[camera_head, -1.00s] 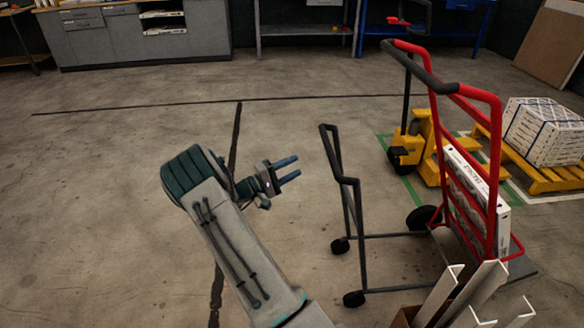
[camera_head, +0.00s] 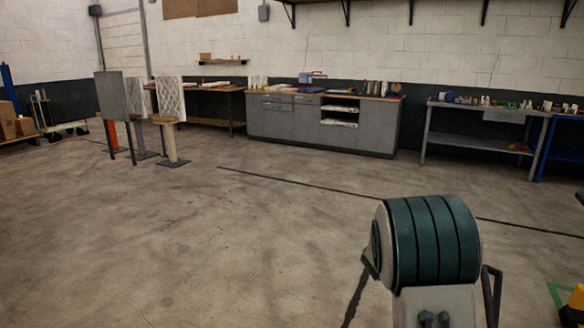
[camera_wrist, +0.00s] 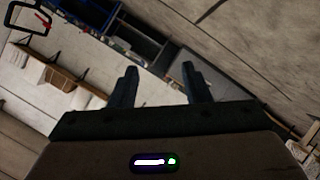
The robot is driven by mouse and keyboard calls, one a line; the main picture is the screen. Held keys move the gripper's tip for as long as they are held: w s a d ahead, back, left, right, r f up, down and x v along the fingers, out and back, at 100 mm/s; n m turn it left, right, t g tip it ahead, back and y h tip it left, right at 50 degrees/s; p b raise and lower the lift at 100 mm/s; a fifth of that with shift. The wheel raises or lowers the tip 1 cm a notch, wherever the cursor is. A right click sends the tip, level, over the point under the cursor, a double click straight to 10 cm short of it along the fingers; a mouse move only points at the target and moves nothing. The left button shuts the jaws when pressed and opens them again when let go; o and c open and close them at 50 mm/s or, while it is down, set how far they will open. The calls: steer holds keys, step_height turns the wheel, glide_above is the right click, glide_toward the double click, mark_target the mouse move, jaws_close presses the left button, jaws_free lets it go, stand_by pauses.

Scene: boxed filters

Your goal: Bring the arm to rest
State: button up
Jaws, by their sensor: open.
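My gripper (camera_wrist: 158,85) shows in the wrist view with its two dark fingers apart and nothing between them. Beyond the fingers are a grey surface and dark furniture, seen tilted and at a distance. In the head view my arm stands at the lower right, its green-banded joint toward the camera. The gripper itself is hidden in that view.
Grey cabinets (camera_head: 275,124) and a metal workbench (camera_head: 478,138) line the back wall. Stands with panels, one a grey panel (camera_head: 112,97), are at the left. The concrete floor (camera_head: 200,250) in front is clear. A bit of yellow equipment (camera_head: 572,305) shows at the lower right edge.

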steer(key=s+a+r+g+y+p, duration=0.1)
steer(key=s+a+r+y+p, duration=0.1)
steer(key=s+a+r+y, duration=0.45)
steer(key=s+a+r+g+y+p, duration=0.1)
steer(key=s+a+r+y+p, duration=0.25)
steer(key=s+a, duration=0.55)
steer(key=s+r+g+h+p, duration=0.1)
steer(key=s+g, duration=0.4)
steer(key=s, duration=1.6)
steer(key=shift+s+a+r+m+h+p, duration=0.3)
steer(key=shift+a+p, duration=0.05)
steer(key=shift+p, duration=0.3)
steer(key=shift+c, duration=0.7)
steer(key=shift+d, duration=0.1)
